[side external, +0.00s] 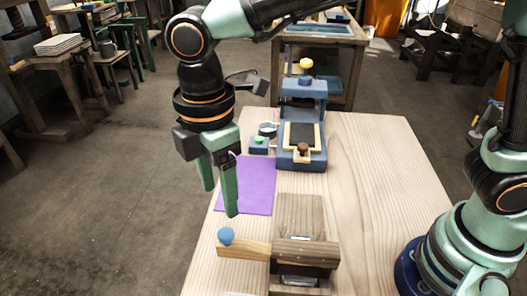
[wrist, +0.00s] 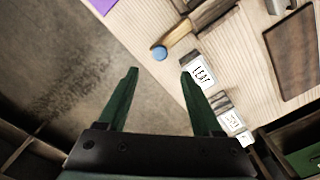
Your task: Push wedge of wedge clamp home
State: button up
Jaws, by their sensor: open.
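The wedge clamp (side external: 305,252) is a dark wooden block on the near part of the table. Its pale wooden wedge (side external: 250,248) sticks out of the clamp's left side, with a blue ball knob (side external: 226,235) at its outer end. How deep it sits inside is hidden. In the wrist view the wedge (wrist: 182,35) and knob (wrist: 159,53) lie beyond the fingertips, and part of the clamp (wrist: 208,12) shows at the top. My gripper (side external: 220,202) is open and empty, fingers pointing down, above the table's left edge and apart from the knob. Its fingers also show in the wrist view (wrist: 159,73).
A purple sheet (side external: 250,188) lies behind the clamp. A blue press (side external: 302,120) stands at the table's (side external: 375,190) back, with a small green-buttoned box (side external: 261,145) beside it. Labelled cards (wrist: 199,72) lie near the table edge.

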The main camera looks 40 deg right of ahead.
aim_at(225, 234)
notch_tip(225, 234, down, 10)
jog(key=shift+d+r, duration=0.1)
dwell(0.4)
grip_shut()
dwell(1.2)
